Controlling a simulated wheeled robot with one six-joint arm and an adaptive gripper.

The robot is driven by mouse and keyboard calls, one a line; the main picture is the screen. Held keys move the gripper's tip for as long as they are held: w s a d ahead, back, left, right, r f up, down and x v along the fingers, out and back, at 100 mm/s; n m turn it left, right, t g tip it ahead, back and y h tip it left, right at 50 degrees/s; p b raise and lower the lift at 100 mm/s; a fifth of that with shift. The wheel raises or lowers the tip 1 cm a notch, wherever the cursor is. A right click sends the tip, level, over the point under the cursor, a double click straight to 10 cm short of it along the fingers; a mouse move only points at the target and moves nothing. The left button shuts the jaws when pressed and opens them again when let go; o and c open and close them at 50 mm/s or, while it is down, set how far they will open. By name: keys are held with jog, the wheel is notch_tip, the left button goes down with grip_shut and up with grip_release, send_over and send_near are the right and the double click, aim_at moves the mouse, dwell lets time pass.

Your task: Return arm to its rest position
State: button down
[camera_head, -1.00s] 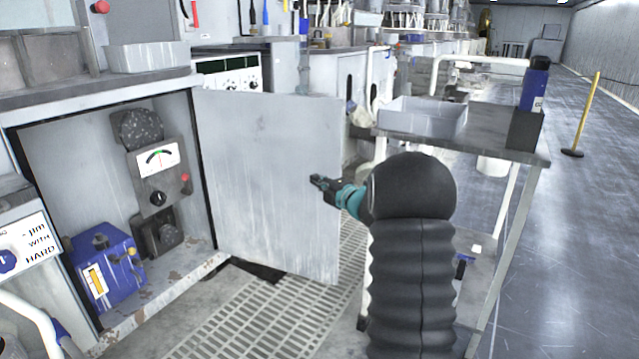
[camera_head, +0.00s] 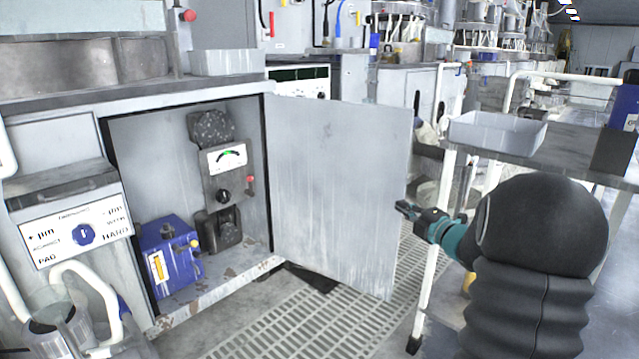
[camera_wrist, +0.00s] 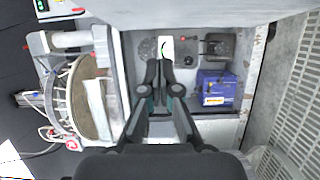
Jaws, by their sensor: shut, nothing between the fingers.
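My gripper (camera_head: 404,209) is dark with a teal wrist. It is shut and empty, in the air just in front of the right edge of the open cabinet door (camera_head: 335,180) in the head view; whether they touch I cannot tell. In the wrist view my gripper (camera_wrist: 158,66) points toward the open cabinet, its fingers together. My arm's black bellows sleeve fills the lower right of the head view.
The open cabinet holds a blue box (camera_head: 171,256) and a gauge unit (camera_head: 226,160). A cart (camera_head: 575,145) with a grey bin (camera_head: 497,133) stands close behind my arm. A perforated floor grate (camera_head: 300,325) lies in front.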

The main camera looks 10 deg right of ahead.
jog(key=s+d+f+m+g+h, duration=0.2)
jog(key=d+f+m+g+h, duration=0.2)
jog(key=d+f+m+h, duration=0.4)
jog(key=s+a+f+m+g+h, duration=0.1)
jog(key=s+f+m+g+h, duration=0.15)
jog(key=s+m+g, duration=0.6)
jog(key=s+a+r+m+y+p, duration=0.1)
jog(key=s+a+r, duration=0.3)
jog(key=s+a, duration=0.4)
jog(key=s+a+r+m+y+p, duration=0.2)
jog(key=s+a+r+y, duration=0.1)
jog(key=s+a, duration=0.6)
jog(key=s+a+r+m+y+p, duration=0.1)
jog(key=s+a+r, duration=0.3)
jog(key=s+a, duration=0.5)
jog(key=a+y+p, duration=0.1)
jog(key=a, duration=0.4)
jog(key=shift+s+a+r+t, duration=0.15)
jog(key=shift+a+r+t, duration=0.15)
jog(key=shift+r+t, duration=0.1)
